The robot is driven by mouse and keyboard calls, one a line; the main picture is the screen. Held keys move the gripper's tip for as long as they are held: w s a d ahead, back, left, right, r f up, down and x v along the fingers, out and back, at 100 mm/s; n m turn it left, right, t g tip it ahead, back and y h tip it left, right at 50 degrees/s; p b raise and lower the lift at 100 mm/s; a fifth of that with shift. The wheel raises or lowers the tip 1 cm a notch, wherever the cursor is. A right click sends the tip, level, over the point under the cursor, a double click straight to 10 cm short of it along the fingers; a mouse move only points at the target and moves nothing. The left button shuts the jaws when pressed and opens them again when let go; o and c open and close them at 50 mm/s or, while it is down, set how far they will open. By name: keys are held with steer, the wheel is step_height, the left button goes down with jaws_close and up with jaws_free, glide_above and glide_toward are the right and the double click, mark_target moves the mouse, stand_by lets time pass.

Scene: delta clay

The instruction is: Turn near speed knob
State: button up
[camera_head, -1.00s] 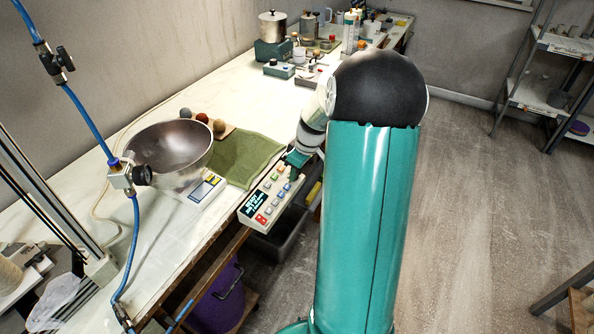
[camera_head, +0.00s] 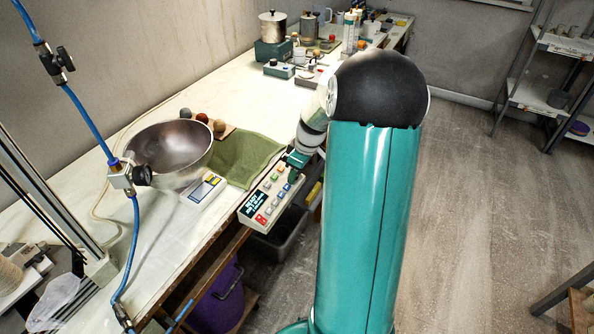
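A pale control box (camera_head: 239,213) with a dark display and several coloured buttons or knobs sits at the table's front edge. I cannot tell which of these, if any, is the near speed knob. My gripper (camera_head: 293,174) is small in view at the far end of this box, over or beside its upper right corner. Its fingertips are too small and partly hidden to show open or shut, or whether they touch a control. My own teal arm blocks the view to the right of the box.
A metal bowl (camera_head: 170,150) stands on a small scale (camera_head: 203,190), left of a green cloth (camera_head: 245,158). A teal device (camera_head: 279,69) and pots stand farther back. A blue hose and valve (camera_head: 122,177) hang at left. The floor at right (camera_head: 480,220) is open.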

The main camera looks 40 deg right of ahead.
steer(key=shift+r, duration=0.1)
steer(key=v, duration=1.3)
steer(key=shift+r, duration=0.3)
steer(key=shift+s, duration=0.1)
steer(key=s+a+r+m+t+h, duration=0.1)
steer(key=s+a+r, duration=0.15)
steer(key=a, duration=0.65)
steer(key=s+a+r+m, duration=0.1)
steer(key=s+a+r, duration=0.15)
steer(key=a, duration=0.55)
steer(key=s+a+r+m+t+h, duration=0.1)
steer(key=s+a+r, duration=0.15)
steer(key=a, duration=0.65)
steer(key=s+a+m+y, duration=0.1)
steer(key=s+a, duration=0.5)
steer(key=shift+a+f+t, duration=0.2)
steer(key=shift+f+t, duration=0.2)
steer(key=shift+f, duration=0.1)
